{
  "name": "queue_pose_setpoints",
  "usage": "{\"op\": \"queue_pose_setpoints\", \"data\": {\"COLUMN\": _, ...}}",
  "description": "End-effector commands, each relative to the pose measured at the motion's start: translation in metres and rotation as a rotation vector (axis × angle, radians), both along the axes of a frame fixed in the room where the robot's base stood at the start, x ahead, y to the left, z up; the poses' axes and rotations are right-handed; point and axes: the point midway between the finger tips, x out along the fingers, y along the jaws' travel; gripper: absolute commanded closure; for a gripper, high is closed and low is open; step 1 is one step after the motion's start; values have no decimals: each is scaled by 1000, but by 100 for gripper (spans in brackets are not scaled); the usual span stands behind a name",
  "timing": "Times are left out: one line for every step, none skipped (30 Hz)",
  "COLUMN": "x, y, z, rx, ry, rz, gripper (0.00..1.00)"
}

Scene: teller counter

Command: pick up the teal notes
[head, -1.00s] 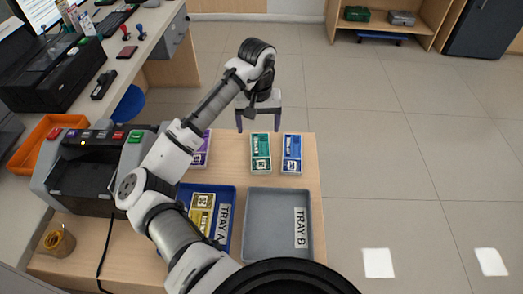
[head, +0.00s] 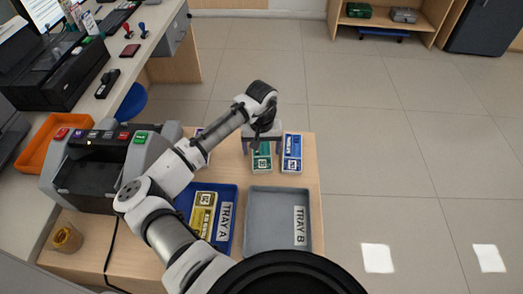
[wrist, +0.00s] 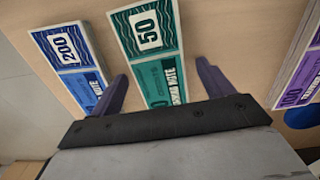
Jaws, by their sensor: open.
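The teal notes (head: 261,161) lie flat as a stack on the wooden table, marked 50 in the wrist view (wrist: 155,64). My gripper (wrist: 163,85) is open, with one dark purple finger on each side of the teal stack. In the head view my gripper (head: 263,148) is over the far end of the stack and hides part of it. Whether the fingertips are level with the notes or above them I cannot tell. Nothing is held.
Blue notes (head: 291,153) marked 200 lie close beside the teal stack. Purple notes (wrist: 298,75) lie on the other side. Blue TRAY A (head: 232,190) holds yellow notes (head: 202,214); grey TRAY B (head: 275,222) is empty. A counting machine (head: 95,170) stands at left.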

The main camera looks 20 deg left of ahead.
Motion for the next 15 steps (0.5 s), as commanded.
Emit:
{"op": "queue_pose_setpoints", "data": {"x": 0, "y": 0, "z": 0, "rx": 0, "ry": 0, "rz": 0, "gripper": 20}}
{"op": "queue_pose_setpoints", "data": {"x": 0, "y": 0, "z": 0, "rx": 0, "ry": 0, "rz": 0, "gripper": 20}}
{"op": "queue_pose_setpoints", "data": {"x": 0, "y": 0, "z": 0, "rx": 0, "ry": 0, "rz": 0, "gripper": 25}}
{"op": "queue_pose_setpoints", "data": {"x": 0, "y": 0, "z": 0, "rx": 0, "ry": 0, "rz": 0, "gripper": 29}}
{"op": "queue_pose_setpoints", "data": {"x": 0, "y": 0, "z": 0, "rx": 0, "ry": 0, "rz": 0, "gripper": 33}}
{"op": "queue_pose_setpoints", "data": {"x": 0, "y": 0, "z": 0, "rx": 0, "ry": 0, "rz": 0, "gripper": 38}}
{"op": "queue_pose_setpoints", "data": {"x": 0, "y": 0, "z": 0, "rx": 0, "ry": 0, "rz": 0, "gripper": 42}}
{"op": "queue_pose_setpoints", "data": {"x": 0, "y": 0, "z": 0, "rx": 0, "ry": 0, "rz": 0, "gripper": 46}}
{"op": "queue_pose_setpoints", "data": {"x": 0, "y": 0, "z": 0, "rx": 0, "ry": 0, "rz": 0, "gripper": 51}}
{"op": "queue_pose_setpoints", "data": {"x": 0, "y": 0, "z": 0, "rx": 0, "ry": 0, "rz": 0, "gripper": 55}}
{"op": "queue_pose_setpoints", "data": {"x": 0, "y": 0, "z": 0, "rx": 0, "ry": 0, "rz": 0, "gripper": 59}}
{"op": "queue_pose_setpoints", "data": {"x": 0, "y": 0, "z": 0, "rx": 0, "ry": 0, "rz": 0, "gripper": 64}}
{"op": "queue_pose_setpoints", "data": {"x": 0, "y": 0, "z": 0, "rx": 0, "ry": 0, "rz": 0, "gripper": 68}}
{"op": "queue_pose_setpoints", "data": {"x": 0, "y": 0, "z": 1, "rx": 0, "ry": 0, "rz": 0, "gripper": 70}}
{"op": "queue_pose_setpoints", "data": {"x": 0, "y": 0, "z": 1, "rx": 0, "ry": 0, "rz": 0, "gripper": 70}}
